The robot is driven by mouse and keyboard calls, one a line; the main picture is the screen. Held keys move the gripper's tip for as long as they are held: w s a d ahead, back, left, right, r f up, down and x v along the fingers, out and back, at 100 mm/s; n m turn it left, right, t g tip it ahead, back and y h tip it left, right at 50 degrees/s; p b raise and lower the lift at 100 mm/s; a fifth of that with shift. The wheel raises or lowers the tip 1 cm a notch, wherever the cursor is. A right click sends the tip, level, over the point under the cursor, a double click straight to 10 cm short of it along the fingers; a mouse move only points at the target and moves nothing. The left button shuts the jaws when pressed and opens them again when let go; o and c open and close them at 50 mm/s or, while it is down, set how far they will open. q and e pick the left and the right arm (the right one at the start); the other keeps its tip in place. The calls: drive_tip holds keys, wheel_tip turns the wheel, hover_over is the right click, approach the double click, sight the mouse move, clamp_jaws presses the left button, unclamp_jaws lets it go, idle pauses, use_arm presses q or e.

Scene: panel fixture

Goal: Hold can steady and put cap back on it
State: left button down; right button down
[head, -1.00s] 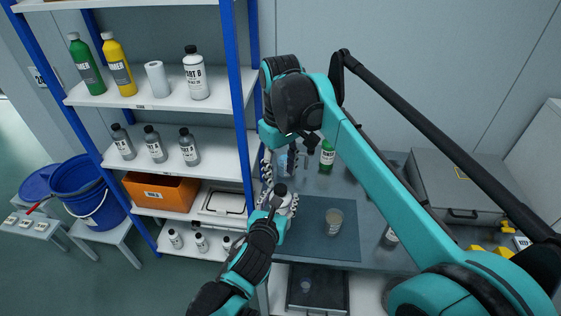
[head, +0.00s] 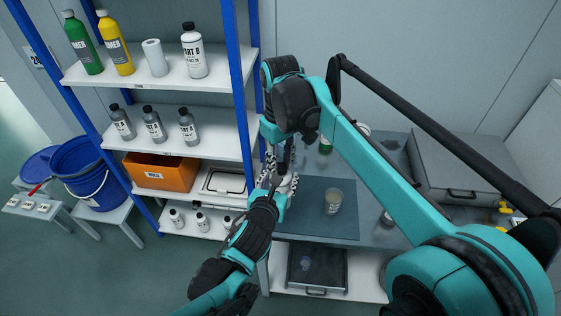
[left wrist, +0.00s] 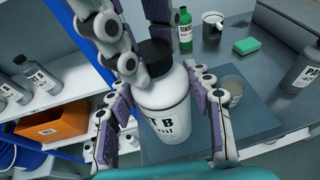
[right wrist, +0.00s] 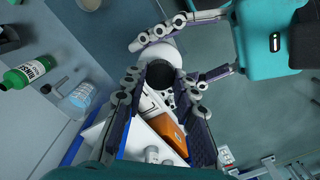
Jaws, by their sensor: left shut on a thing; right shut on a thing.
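The white can (left wrist: 163,112), labelled with a B, is upright between the fingers of my left gripper (left wrist: 172,118), which is shut on it. The black cap (left wrist: 153,58) is at the can's mouth. My right gripper (right wrist: 160,92) comes from above with its fingers shut around the cap, which also shows in the right wrist view (right wrist: 160,76). Whether the cap is fully seated or slightly tilted I cannot tell.
A dark mat (head: 320,225) on the grey bench bears a cup (head: 333,202). A green bottle (left wrist: 185,30), a mug (left wrist: 213,24), a green sponge (left wrist: 246,46) and a grey bottle (left wrist: 303,70) stand around it. A shelf rack (head: 185,130) is at left.

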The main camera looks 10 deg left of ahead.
drive_tip(key=c, duration=1.1)
unclamp_jaws()
wheel_tip(320, 180, up, 12)
drive_tip(key=shift+d, duration=0.1)
